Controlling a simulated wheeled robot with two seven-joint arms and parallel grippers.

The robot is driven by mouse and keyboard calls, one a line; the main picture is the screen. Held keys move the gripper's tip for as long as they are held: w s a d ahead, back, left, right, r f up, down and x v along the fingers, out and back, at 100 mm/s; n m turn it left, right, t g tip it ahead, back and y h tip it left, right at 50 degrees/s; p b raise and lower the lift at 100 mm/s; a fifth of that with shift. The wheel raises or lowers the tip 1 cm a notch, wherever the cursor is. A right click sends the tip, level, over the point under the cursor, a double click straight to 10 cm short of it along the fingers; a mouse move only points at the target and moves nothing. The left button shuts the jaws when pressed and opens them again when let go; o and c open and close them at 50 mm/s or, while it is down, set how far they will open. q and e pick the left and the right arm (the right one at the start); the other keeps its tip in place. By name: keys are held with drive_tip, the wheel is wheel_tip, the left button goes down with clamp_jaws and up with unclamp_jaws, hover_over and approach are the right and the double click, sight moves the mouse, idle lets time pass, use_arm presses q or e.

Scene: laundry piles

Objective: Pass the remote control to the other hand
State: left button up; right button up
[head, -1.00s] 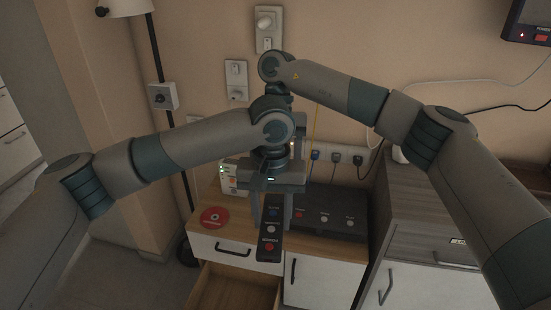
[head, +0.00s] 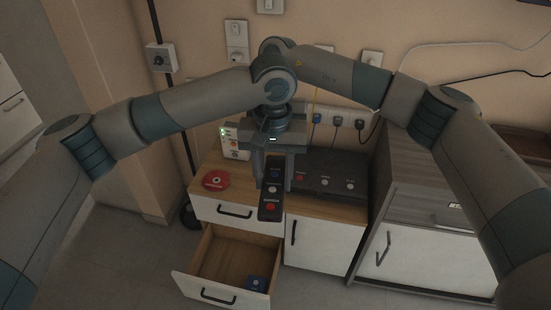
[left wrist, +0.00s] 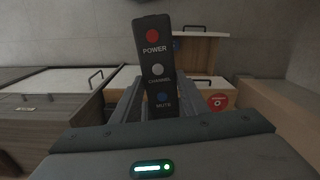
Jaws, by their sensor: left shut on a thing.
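The remote control (head: 270,204) is a dark slim bar with red, white and blue buttons. My left gripper (head: 274,172) is shut on its blue-button end, and the red-button end sticks out past the fingers. The remote hangs in front of the low cabinet in the head view. In the left wrist view, the remote (left wrist: 155,55) stands up between the fingers, its POWER, CHANNEL and MUTE labels readable. My right arm reaches in behind my left wrist. My right gripper is hidden there, and I cannot see its fingers.
The wooden cabinet top (head: 205,165) holds a red disc (head: 216,180), a white device (head: 234,141) and a black button box (head: 334,174). Below, an open drawer (head: 221,290) holds a small dark-blue item (head: 256,283). A grey cabinet (head: 428,205) stands at right.

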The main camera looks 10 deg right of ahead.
sight(274, 183)
use_arm(q)
drive_tip(key=o, duration=1.2)
wheel_tip(274, 183, up, 12)
